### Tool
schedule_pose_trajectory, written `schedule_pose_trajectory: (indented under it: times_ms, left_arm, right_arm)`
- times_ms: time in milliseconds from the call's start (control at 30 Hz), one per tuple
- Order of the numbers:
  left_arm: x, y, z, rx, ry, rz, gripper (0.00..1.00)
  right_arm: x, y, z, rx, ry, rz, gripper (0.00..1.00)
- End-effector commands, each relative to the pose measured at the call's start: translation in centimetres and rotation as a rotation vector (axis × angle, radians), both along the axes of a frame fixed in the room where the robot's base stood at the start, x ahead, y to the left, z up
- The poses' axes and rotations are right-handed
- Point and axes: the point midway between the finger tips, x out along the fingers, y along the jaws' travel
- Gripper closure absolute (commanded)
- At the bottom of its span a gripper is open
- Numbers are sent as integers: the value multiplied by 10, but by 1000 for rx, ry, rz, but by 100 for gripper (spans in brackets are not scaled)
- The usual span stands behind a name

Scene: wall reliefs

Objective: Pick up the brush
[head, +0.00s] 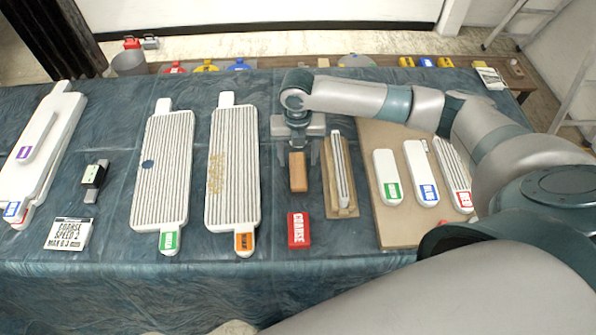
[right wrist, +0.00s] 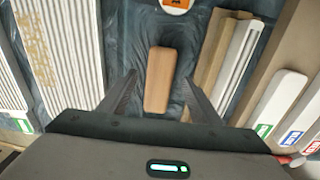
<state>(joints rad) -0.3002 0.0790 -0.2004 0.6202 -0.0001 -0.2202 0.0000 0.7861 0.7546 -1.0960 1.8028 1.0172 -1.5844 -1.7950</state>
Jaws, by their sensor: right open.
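A small brown wooden block (head: 298,172), which I take to be the brush, lies on the dark blue cloth of the table. No bristles show. It also shows in the right wrist view (right wrist: 160,80), lengthwise between the two fingers. My right gripper (head: 298,155) is open, pointing down above the far end of the block in the head view. In the right wrist view its fingers (right wrist: 160,98) stand apart on either side of the block with a gap at each side. My left gripper is in neither view.
A narrow ridged piece on a wooden board (head: 329,192) lies close to the right. A red COARSE box (head: 299,230) is in front. A ridged white board (head: 232,165) lies left. Labelled white pieces (head: 421,173) rest on a tan panel farther right.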

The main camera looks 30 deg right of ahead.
Motion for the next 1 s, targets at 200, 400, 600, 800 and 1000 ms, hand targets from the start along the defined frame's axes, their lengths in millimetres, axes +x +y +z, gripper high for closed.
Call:
schedule_pose_trajectory:
  times_ms: [200,400,600,800,1000]
  left_arm:
    - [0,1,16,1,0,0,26]
    - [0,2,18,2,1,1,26]
    - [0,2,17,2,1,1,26]
    - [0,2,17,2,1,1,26]
    - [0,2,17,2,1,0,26]
  right_arm:
    - [0,0,-26,-1,3,-1,42]
    - [1,-1,-38,-1,0,0,42]
    - [1,0,-38,-1,0,0,42]
    - [1,0,-38,-1,0,0,42]
    - [1,0,-37,-1,0,0,85]
